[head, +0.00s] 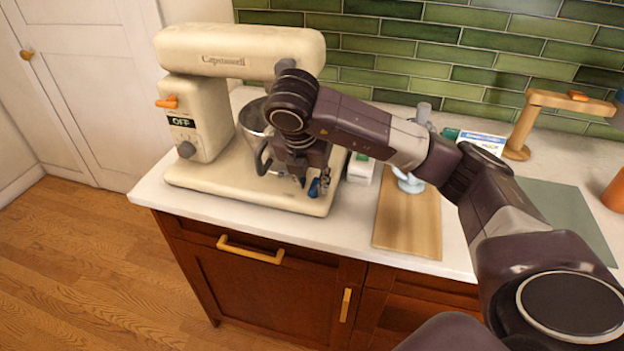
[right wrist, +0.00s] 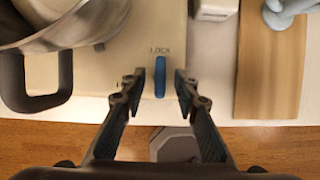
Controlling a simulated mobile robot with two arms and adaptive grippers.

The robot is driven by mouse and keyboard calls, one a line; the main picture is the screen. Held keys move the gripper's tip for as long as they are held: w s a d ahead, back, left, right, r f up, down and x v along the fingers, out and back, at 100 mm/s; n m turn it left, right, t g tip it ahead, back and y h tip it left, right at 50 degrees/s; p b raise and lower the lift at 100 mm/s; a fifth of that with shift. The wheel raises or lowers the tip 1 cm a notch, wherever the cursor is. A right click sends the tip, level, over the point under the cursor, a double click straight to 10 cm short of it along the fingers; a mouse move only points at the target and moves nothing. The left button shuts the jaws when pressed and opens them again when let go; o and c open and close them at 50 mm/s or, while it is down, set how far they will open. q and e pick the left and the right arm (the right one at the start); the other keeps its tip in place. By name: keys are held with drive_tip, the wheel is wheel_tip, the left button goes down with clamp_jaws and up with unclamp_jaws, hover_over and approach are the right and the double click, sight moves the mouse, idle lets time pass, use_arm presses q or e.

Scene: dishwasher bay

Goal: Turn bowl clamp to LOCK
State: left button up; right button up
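The bowl clamp is a blue lever (right wrist: 160,77) on the cream base of the stand mixer (head: 240,45), near the base's front right corner. It also shows in the head view (head: 314,188), partly hidden by my gripper. In the right wrist view it stands straight up the picture, its upper end just below the printed LOCK. Another mark left of it is mostly covered by a finger. My right gripper (right wrist: 160,82) is open, pointing down, one finger on each side of the lever with a small gap on both sides. My left gripper is not in view.
The metal bowl (head: 251,117) with its dark handle (right wrist: 38,92) sits left of my right gripper. The mixer display (head: 181,122) reads OFF. A wooden board (head: 405,220) and a small white box (head: 361,168) lie to the right. The counter's front edge is close by.

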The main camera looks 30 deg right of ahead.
drive_tip(key=v, duration=1.2)
drive_tip(key=shift+d, duration=0.1)
idle(0.7)
